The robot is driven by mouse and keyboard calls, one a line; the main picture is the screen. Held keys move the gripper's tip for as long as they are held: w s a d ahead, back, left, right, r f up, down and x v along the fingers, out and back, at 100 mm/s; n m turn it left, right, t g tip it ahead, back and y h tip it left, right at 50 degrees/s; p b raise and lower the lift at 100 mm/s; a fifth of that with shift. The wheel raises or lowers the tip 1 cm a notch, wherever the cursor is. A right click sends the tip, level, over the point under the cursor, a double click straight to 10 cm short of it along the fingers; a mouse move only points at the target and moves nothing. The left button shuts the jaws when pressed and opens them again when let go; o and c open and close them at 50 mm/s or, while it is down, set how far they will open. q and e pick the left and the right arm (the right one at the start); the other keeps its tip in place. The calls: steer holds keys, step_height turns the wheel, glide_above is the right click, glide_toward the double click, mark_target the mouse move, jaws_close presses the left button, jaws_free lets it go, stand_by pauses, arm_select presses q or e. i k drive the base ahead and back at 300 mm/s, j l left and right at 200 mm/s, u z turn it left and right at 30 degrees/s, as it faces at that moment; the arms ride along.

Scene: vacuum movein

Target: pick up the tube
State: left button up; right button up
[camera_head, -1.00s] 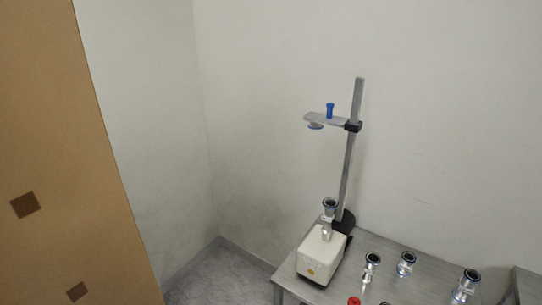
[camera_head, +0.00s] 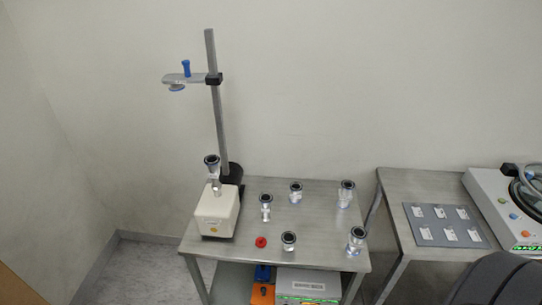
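Several metallic tube-like fittings with dark round tops stand on a grey metal table (camera_head: 320,226). One fitting (camera_head: 266,208) is at the left, one (camera_head: 295,192) at the back middle, one (camera_head: 345,194) at the back right. Another fitting (camera_head: 356,241) is at the front right, and a short one (camera_head: 289,241) at the front middle. One more fitting (camera_head: 212,170) sits upright on top of a cream box-shaped device (camera_head: 216,212). I cannot tell which one is the task's tube. Neither of my grippers is in view.
A stand with a tall pole (camera_head: 216,110) and a clamp arm (camera_head: 184,79) rises behind the device. A small red part (camera_head: 261,242) lies on the table. A second table (camera_head: 425,183) to the right holds a grey card panel (camera_head: 444,225) and a white console (camera_head: 500,205).

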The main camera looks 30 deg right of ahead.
mark_target(346, 194)
steer(key=z, duration=1.5)
